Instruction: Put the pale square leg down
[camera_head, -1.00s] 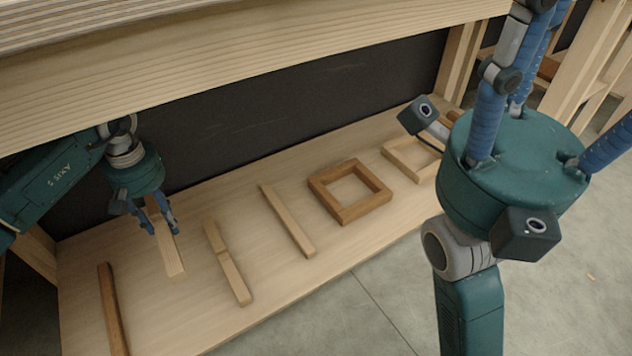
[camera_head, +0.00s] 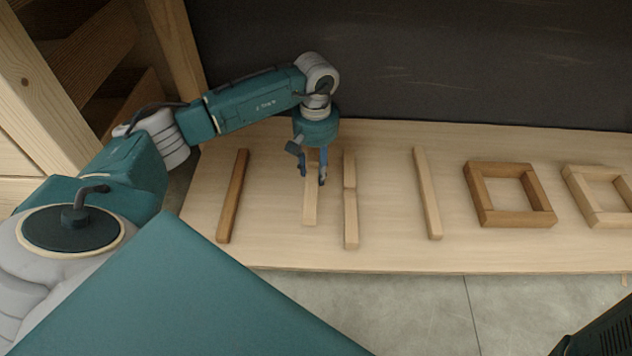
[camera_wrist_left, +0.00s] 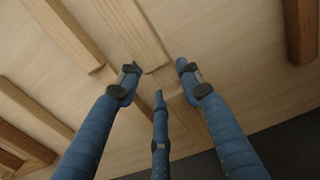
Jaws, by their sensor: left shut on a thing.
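The pale square leg (camera_head: 310,208) is a light wooden bar, second from the left in the row on the pale board (camera_head: 395,250). My left gripper (camera_head: 313,180) points down over its far half, with fingers on both sides, shut on it. In the left wrist view the pale leg (camera_wrist_left: 135,30) runs between the blue fingers of my left gripper (camera_wrist_left: 160,80). The leg looks level and low over the board; I cannot tell whether it touches it. The fingers hide part of it. My right gripper is out of view.
A brown leg (camera_head: 232,195) lies to the left. A pale stepped leg (camera_head: 350,215) lies close to the right, then another pale leg (camera_head: 427,190), a brown square frame (camera_head: 483,197) and a pale frame (camera_head: 580,190). A dark panel (camera_head: 420,60) stands behind the board.

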